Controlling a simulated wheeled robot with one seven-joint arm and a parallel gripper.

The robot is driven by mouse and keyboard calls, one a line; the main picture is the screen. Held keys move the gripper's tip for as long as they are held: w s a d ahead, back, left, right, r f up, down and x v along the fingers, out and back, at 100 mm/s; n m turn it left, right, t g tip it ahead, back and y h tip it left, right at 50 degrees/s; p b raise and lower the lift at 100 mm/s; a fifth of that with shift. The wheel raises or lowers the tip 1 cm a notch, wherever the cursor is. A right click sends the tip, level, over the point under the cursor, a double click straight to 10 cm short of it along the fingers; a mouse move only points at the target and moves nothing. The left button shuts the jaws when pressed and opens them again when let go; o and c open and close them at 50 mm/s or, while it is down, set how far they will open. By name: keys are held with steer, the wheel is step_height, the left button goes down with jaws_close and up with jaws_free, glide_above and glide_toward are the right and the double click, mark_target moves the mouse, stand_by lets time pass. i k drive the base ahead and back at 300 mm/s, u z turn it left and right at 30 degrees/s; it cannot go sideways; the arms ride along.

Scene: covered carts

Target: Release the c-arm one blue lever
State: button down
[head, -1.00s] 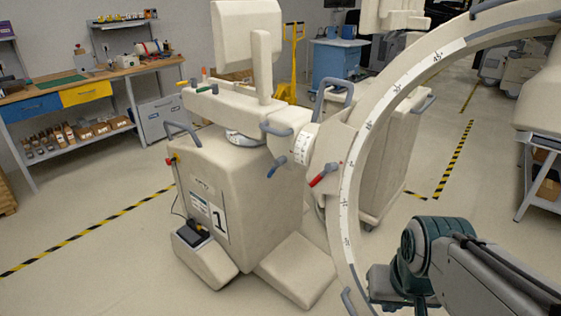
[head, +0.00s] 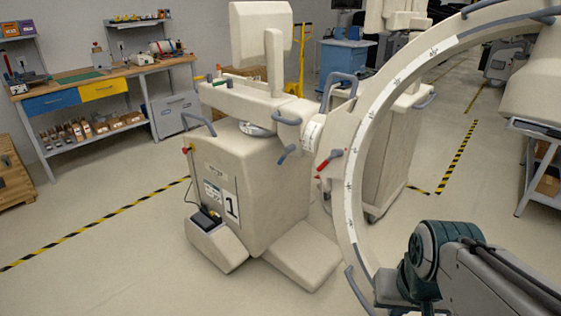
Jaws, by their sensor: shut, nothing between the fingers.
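The C-arm unit marked "1" (head: 231,206) stands left of centre in the head view, a cream cart with a large ring (head: 352,190) on its right. A small blue-grey lever (head: 286,154) sticks out low on the housing behind the ring, tilted with one end lower left. A red lever with a grey end (head: 328,160) sits just right of it, beside the ring. My arm comes in at the bottom right, in front of the ring's lower part and well apart from the blue lever.
A workbench (head: 130,73) with drawers stands at the back left, a wooden crate (head: 14,180) at the left edge. A second covered cart (head: 385,160) stands behind the ring. Floor left and front of the unit is clear, crossed by striped tape (head: 95,225). The ring's base foot (head: 300,258) juts forward.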

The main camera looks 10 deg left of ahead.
mark_target(292, 147)
steer(key=k, duration=0.95)
steer(key=u, duration=0.4)
steer(key=i, duration=0.5)
steer(key=u, duration=0.85)
steer(key=i, duration=0.95)
steer(key=z, duration=0.45)
steer(key=i, duration=0.85)
steer(key=z, duration=0.7)
